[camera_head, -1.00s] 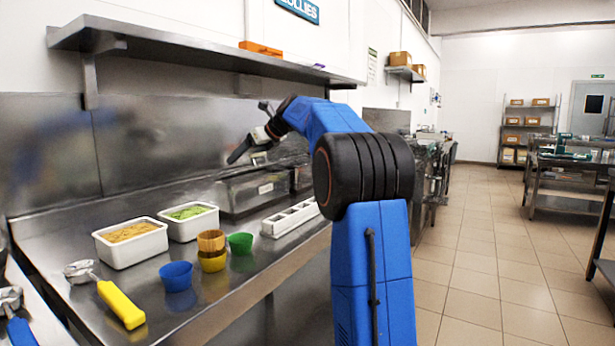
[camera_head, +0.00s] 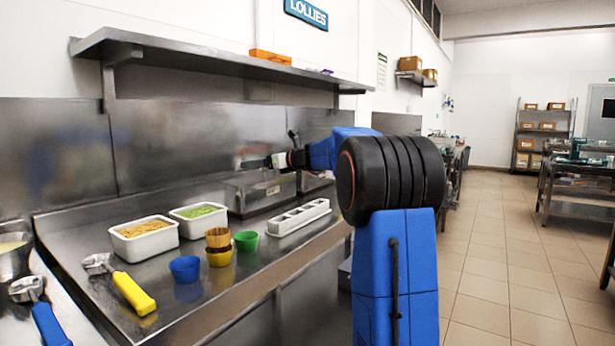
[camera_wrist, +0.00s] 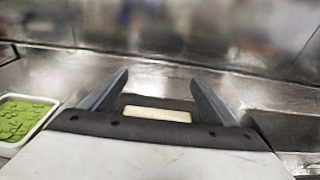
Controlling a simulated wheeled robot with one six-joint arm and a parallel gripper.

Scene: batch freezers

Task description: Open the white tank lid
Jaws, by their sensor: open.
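My gripper (camera_head: 264,152) is in the air above the back of the steel counter, over a steel tank (camera_head: 258,192) set in it. In the wrist view my gripper (camera_wrist: 160,78) has its two dark fingers spread apart with nothing held. A dark surface with a pale bar (camera_wrist: 157,115) lies between the fingers' bases; I cannot tell what the bar belongs to. A second steel tank (camera_head: 314,180) stands to the right, partly behind my arm. I cannot make out a clearly white tank lid in either view.
On the counter stand a tub of green pieces (camera_head: 198,217), a tub of orange-brown pieces (camera_head: 143,238), several small cups, a white slotted holder (camera_head: 298,217) and a yellow-handled scoop (camera_head: 133,293).

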